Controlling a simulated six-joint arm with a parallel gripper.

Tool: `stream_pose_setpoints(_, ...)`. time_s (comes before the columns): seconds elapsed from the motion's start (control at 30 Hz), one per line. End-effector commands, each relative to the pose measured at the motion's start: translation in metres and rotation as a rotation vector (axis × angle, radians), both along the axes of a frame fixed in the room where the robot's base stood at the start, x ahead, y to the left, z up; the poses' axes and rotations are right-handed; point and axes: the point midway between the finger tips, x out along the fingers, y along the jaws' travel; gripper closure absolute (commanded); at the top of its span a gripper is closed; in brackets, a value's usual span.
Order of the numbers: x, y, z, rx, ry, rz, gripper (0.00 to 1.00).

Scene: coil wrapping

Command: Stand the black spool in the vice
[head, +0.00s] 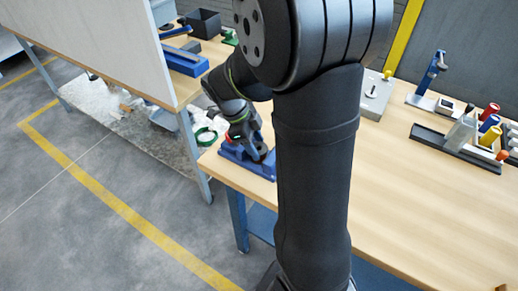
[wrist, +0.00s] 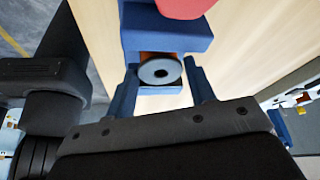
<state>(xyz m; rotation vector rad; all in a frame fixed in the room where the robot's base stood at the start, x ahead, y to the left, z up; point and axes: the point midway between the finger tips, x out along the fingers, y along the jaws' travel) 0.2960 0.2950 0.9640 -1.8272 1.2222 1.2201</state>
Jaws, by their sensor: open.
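The dark grey-black spool (wrist: 153,66) shows end-on in the wrist view, its round flange and centre hole facing the camera. It sits at the blue vice (wrist: 165,35), between a larger blue block and a smaller one, with orange-brown patches beside it. My gripper (wrist: 161,66) is open, with one finger on each side of the spool. I cannot tell whether either finger touches it. In the head view the vice (head: 262,171) is at the table's near left corner, and my gripper (head: 256,148) is down over it. The spool is hard to make out there.
A dark tray (head: 440,146) with coloured spools and a bottle lies on the right of the wooden table (head: 420,215). A blue stand (head: 432,75) and a grey box (head: 376,96) are behind. A pale panel (head: 110,35) stands at left. The table's middle right is clear.

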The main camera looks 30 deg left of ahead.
Motion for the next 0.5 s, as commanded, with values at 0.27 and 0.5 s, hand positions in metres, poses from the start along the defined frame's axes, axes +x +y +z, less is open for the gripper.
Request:
stream_pose_setpoints(0.27, -0.009, 0.022, 0.057, 0.004, -0.002, 0.002, 0.5)
stream_pose_setpoints(0.5, -0.013, 0.032, 0.082, 0.001, -0.001, 0.002, 0.5)
